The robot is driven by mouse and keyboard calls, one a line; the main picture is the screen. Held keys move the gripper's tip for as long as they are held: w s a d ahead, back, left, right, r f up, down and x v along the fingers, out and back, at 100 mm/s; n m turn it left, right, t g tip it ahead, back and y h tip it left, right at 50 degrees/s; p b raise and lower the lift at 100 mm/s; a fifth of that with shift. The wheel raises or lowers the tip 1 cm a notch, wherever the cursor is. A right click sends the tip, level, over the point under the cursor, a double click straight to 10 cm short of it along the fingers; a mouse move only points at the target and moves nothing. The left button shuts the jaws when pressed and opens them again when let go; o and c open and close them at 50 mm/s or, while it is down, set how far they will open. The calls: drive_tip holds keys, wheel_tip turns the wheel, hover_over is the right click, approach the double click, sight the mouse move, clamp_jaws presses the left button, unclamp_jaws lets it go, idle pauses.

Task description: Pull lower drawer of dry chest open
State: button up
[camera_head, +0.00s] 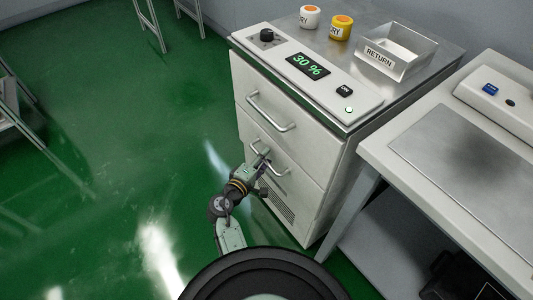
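The dry chest (336,160) is a white cabinet with a display reading "30 %" on its sloping top panel. Its upper drawer has a bar handle (270,112) and looks flush with the chest. The lower drawer (303,192) also looks flush, with a similar bar handle (284,171) and a vent grille below it. My gripper (265,164) is at the lower handle and covers its middle part. The fingers are small and partly hidden, so I cannot tell whether they are closed around the bar or only beside it.
An orange-topped white jar (310,18), a yellow jar (340,29) and a metal RETURN tray (376,66) stand on top of the chest. A workbench (405,153) stands close on the right. Green floor (120,150) is open to the left.

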drive_tip(key=shift+s, duration=0.1)
drive_tip(key=shift+c, duration=0.2)
clamp_jaws()
drive_tip(key=shift+r, duration=0.1)
idle(0.5)
